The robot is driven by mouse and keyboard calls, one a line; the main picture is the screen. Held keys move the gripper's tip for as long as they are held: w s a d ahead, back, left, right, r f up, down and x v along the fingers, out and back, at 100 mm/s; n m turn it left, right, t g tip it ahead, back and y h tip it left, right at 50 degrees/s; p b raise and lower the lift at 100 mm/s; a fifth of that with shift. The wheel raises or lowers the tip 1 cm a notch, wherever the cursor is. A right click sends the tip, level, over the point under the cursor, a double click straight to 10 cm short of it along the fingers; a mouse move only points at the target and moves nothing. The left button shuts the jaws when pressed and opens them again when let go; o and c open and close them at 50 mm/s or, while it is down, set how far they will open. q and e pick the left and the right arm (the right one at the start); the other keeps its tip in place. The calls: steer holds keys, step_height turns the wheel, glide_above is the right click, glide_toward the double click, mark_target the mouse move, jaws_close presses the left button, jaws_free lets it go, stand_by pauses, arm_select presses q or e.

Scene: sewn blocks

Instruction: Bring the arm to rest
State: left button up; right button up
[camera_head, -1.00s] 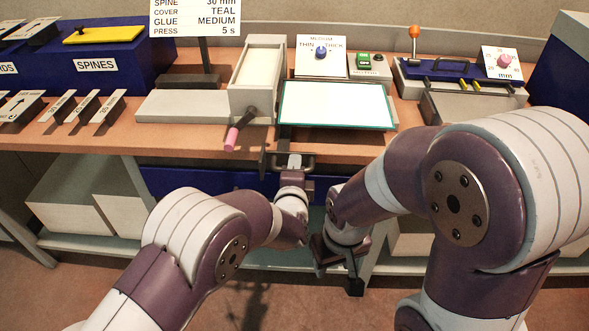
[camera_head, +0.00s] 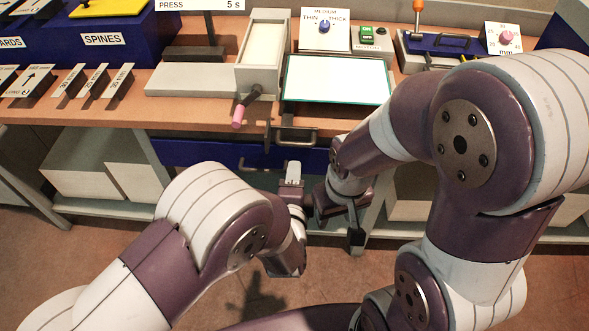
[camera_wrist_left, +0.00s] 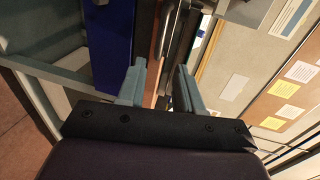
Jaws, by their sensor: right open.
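My left gripper (camera_head: 292,174) is in front of the bench edge, below the dark handle (camera_head: 296,136). Its two pale fingers stand apart in the left wrist view (camera_wrist_left: 160,82), with nothing held between them. My right gripper (camera_head: 342,212) hangs low beside it, in front of the blue drawer front, and is open; nothing shows in it. Part of it is hidden by my right arm. Both arms are bent, and the two grippers are close together in the picture.
The bench (camera_head: 200,112) carries a grey press with a pink-ended lever (camera_head: 238,117), a white panel (camera_head: 337,79), labelled tabs (camera_head: 95,82) and a blue SPINES box (camera_head: 105,40). Pale boxes (camera_head: 85,165) stand on the shelf below. Floor (camera_head: 60,262) is free at lower left.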

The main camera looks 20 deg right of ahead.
arm_select(q)
steer(key=w+a+r+n+g+y+p, duration=0.1)
steer(key=a+r+n+g+p, duration=0.2)
steer(key=a+n, duration=0.3)
steer(key=w+a+r+n+g+y+p, duration=0.25)
steer(key=a+n, duration=0.25)
steer(key=a, duration=0.4)
steer(key=s+a+r+n+g+y+p, duration=0.1)
steer(key=s+a+r+n+g, duration=0.1)
steer(key=s+a+n+g, duration=0.2)
steer(key=s+a+r+n+g+y+p, duration=0.1)
steer(key=s+a+r+n+g, duration=0.2)
steer(key=s+a+n, duration=0.3)
steer(key=s+a+g, duration=0.1)
steer(key=s+a, duration=0.4)
steer(key=a, duration=0.1)
steer(key=shift+s+a+n+p, duration=0.25)
steer(key=shift+a+n+p, duration=0.05)
steer(key=shift+n+p, duration=0.1)
